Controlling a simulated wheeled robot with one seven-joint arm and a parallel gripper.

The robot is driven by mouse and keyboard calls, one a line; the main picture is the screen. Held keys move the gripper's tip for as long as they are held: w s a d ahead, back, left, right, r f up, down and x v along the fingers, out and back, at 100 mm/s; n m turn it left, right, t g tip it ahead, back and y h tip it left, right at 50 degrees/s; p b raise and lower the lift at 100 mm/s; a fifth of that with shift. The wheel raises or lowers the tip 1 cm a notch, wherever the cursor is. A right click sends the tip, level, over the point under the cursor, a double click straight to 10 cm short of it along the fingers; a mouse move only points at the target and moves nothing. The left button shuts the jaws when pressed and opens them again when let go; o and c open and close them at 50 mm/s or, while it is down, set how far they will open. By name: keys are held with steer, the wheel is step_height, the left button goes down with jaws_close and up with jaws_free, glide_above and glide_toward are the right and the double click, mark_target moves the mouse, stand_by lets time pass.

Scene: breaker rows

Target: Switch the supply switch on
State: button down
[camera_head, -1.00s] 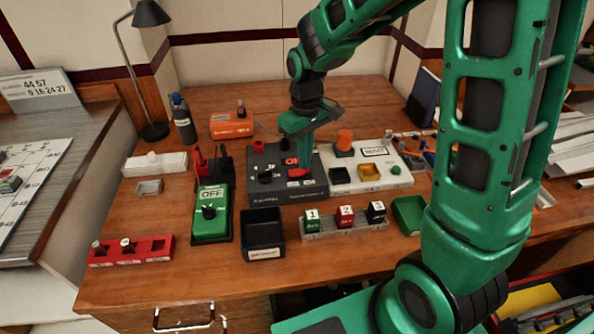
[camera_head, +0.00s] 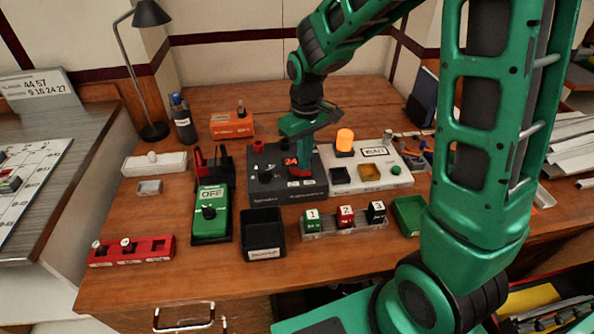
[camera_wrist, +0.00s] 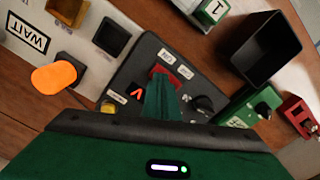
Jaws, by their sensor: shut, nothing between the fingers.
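A dark grey panel (camera_head: 262,190) stands at mid-desk. A red rocker (camera_head: 300,171) on it looks like the supply switch, but its label is too small to read. My gripper (camera_head: 300,163) is shut and empty, pointing down at this rocker. In the wrist view, the green fingertips (camera_wrist: 163,88) cover part of the red rocker (camera_wrist: 163,71). I cannot tell whether they touch it, nor its tilt. A small display (camera_head: 290,161) beside it shows red marks. The orange lamp (camera_head: 344,139) on the adjoining white panel (camera_head: 395,181) glows brightly.
The white panel carries a WAIT sign (camera_head: 375,152) and a green button (camera_head: 395,170). A green box reading OFF (camera_head: 211,215), a black bin (camera_head: 263,236) and numbered blocks (camera_head: 345,215) stand in front. The desk's front strip is clear.

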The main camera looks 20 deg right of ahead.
step_height(320, 180, up, 7)
steer(key=shift+f, duration=0.15)
stand_by(0.7)
steer(key=shift+d, duration=0.1)
steer(key=s+d+r+m, duration=0.4)
steer(key=s+d+m, duration=0.1)
steer(key=s+d, duration=0.75)
steer(key=s+d+m, duration=0.2)
steer(key=s, duration=0.5)
steer(key=s+d+f+m, duration=0.1)
steer(key=s+d+m, duration=0.1)
steer(key=s, duration=0.4)
steer(key=shift+s+d+m, duration=0.4)
steer(key=shift+m, duration=0.2)
